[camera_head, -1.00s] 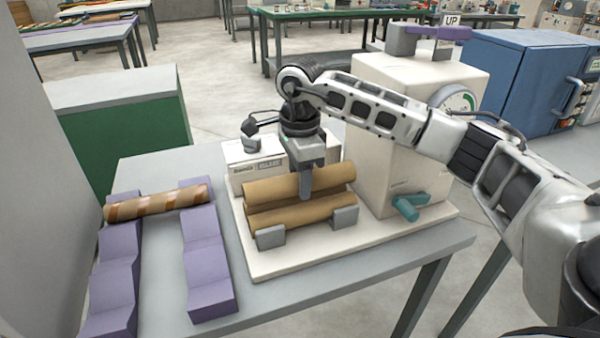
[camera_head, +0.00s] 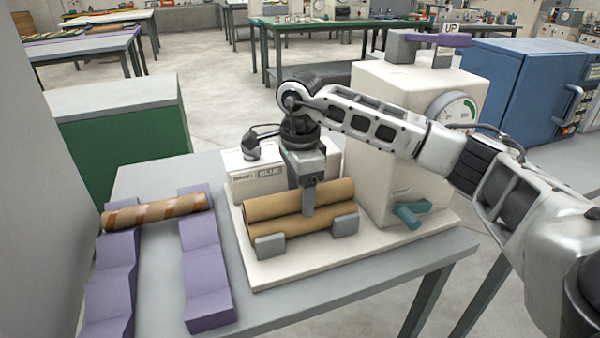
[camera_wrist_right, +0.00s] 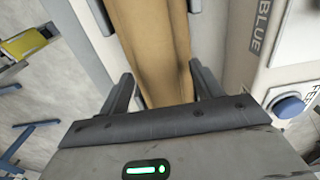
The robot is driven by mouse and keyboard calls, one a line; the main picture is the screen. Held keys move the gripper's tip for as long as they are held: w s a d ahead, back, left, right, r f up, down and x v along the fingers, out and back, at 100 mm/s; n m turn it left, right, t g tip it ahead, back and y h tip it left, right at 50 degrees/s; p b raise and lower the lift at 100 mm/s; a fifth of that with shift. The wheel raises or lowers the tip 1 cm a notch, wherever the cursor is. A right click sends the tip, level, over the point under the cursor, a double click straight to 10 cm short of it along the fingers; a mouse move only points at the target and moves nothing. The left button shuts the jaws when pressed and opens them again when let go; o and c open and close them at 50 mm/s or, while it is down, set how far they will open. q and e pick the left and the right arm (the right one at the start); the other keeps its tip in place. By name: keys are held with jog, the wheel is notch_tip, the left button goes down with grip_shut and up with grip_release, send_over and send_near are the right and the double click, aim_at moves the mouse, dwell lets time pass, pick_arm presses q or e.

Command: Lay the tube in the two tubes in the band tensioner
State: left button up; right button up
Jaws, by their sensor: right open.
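Plain brown cardboard tubes lie side by side in the band tensioner (camera_head: 255,272). The upper tube (camera_head: 268,206) rests against the front tube (camera_head: 272,228), which sits behind two grey blocks. Any tube behind the upper one is hidden. My right gripper (camera_head: 308,208) points down at the middle of the upper tube. In the right wrist view, its open fingers (camera_wrist_right: 160,88) stand on either side of a brown tube (camera_wrist_right: 155,45), with gaps beside it. My left gripper is out of view.
A striped brown tube (camera_head: 155,211) lies across purple V-shaped supports (camera_head: 205,270) on the left of the table. A tall cream housing with a dial (camera_head: 385,150) and teal handle (camera_head: 410,214) stands right of the tubes. A low white box (camera_head: 240,180) stands behind them.

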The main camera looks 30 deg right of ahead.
pick_arm(q)
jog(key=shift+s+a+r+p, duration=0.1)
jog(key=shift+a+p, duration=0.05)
jog(key=shift+p, duration=0.7)
pick_arm(e)
notch_tip(320, 180, up, 16)
jog(key=shift+f, duration=0.1)
notch_tip(320, 180, up, 7)
jog(key=p, duration=0.7)
send_over(300, 191)
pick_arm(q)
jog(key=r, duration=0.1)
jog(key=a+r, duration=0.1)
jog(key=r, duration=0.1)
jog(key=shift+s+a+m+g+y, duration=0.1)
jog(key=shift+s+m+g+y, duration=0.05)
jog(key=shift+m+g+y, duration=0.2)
